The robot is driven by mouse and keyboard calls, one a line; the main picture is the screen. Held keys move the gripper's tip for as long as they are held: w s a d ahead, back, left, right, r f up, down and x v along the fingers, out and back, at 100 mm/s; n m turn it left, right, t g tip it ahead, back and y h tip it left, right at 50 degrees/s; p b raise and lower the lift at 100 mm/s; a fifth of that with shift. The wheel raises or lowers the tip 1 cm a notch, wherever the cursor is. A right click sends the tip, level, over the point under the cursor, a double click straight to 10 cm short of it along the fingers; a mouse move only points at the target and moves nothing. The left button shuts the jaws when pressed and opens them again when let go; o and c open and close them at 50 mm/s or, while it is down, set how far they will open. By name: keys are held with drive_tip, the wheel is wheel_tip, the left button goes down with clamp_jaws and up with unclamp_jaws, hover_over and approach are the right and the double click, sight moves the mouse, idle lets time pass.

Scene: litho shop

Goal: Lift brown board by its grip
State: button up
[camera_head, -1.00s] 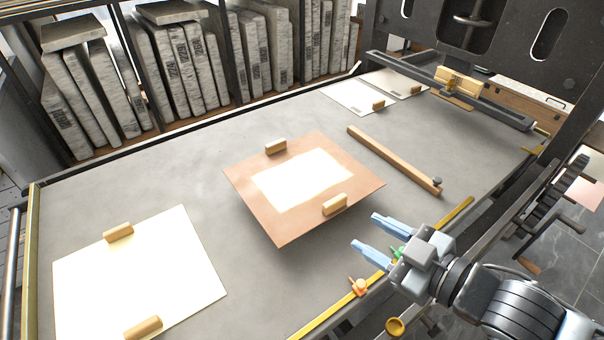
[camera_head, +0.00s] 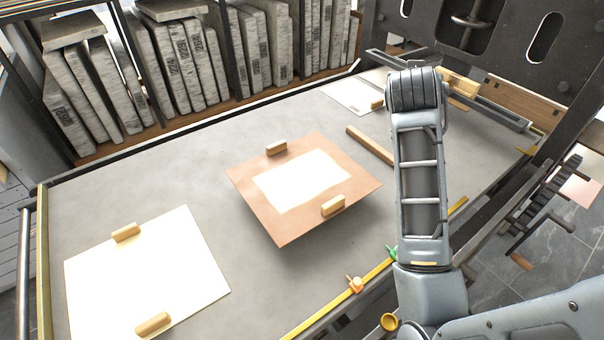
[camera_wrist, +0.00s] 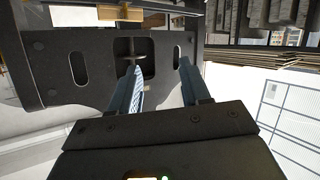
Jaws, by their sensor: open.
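The brown board (camera_head: 334,162) lies on the grey press bed in the head view, with a white sheet (camera_head: 303,180) on its middle. It has a wooden grip (camera_head: 276,148) at its far edge and another wooden grip (camera_head: 333,206) at its near right edge. My gripper is hidden behind my raised arm in the head view. The wrist view shows my gripper (camera_wrist: 157,75) with its two blue fingers apart and nothing between them, pointing toward the dark press frame. The board is not in the wrist view.
A white board (camera_head: 150,280) with two wooden grips lies at the left of the bed (camera_head: 200,180). A wooden bar (camera_head: 368,145) lies right of the brown board. A yellow rule (camera_head: 320,311) with orange and green clips runs along the near edge. Stone slabs (camera_head: 190,70) stand behind.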

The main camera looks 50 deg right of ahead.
wheel_tip(320, 180, down, 4)
drive_tip(key=s+a+m+g+y, duration=0.1)
drive_tip(key=a+m+g+y, duration=0.1)
drive_tip(key=m+g+y, duration=0.15)
drive_tip(key=m+y+p, duration=0.3)
drive_tip(key=m+y, duration=0.2)
drive_tip(key=y, duration=0.6)
approach(333, 201)
drive_tip(key=shift+s+d+f, duration=0.15)
drive_tip(key=shift+d+f, duration=0.05)
drive_tip(key=shift+f, duration=0.4)
drive_tip(key=shift+a+f, duration=0.2)
drive_tip(key=shift+f, duration=0.05)
drive_tip(key=shift+w+a+f, duration=0.1)
drive_tip(key=shift+a+f, duration=0.05)
drive_tip(key=shift+f, duration=1.05)
drive_tip(key=shift+w+a+f, duration=0.1)
drive_tip(key=shift+f, duration=1.05)
drive_tip(key=shift+w+a+f, duration=0.1)
drive_tip(key=shift+a+f, duration=0.05)
drive_tip(key=shift+f, duration=1.05)
drive_tip(key=shift+c, duration=0.2)
drive_tip(key=shift+s, duration=0.1)
clamp_jaws()
